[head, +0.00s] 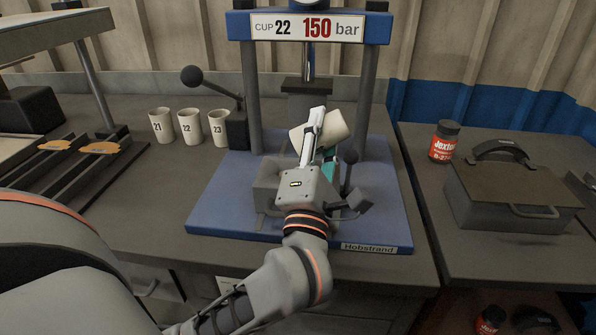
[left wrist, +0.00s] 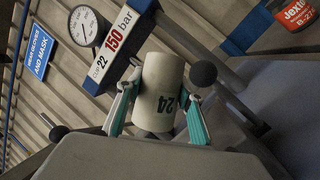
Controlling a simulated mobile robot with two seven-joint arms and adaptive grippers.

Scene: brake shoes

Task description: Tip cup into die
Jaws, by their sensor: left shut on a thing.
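A white cup (head: 333,125) is held tilted between the fingers of my left gripper (head: 318,140), above the blue press base (head: 225,205). In the left wrist view the cup (left wrist: 160,85) shows the number 24, upside down in that picture, with a teal-sided finger on each side. The sign (head: 305,28) on the press reads CUP 22, 150 bar. A grey block (head: 266,184), apparently the die, sits on the base, partly hidden behind my gripper. Its cavity and the cup's contents cannot be seen. My right gripper is not in view.
Cups 21 (head: 161,125), 22 (head: 189,126) and 23 (head: 218,128) stand left of the press. A black-knobbed lever (head: 205,80) and press posts flank the work area. A red jar (head: 444,142) and a grey lidded box (head: 512,192) stand at right.

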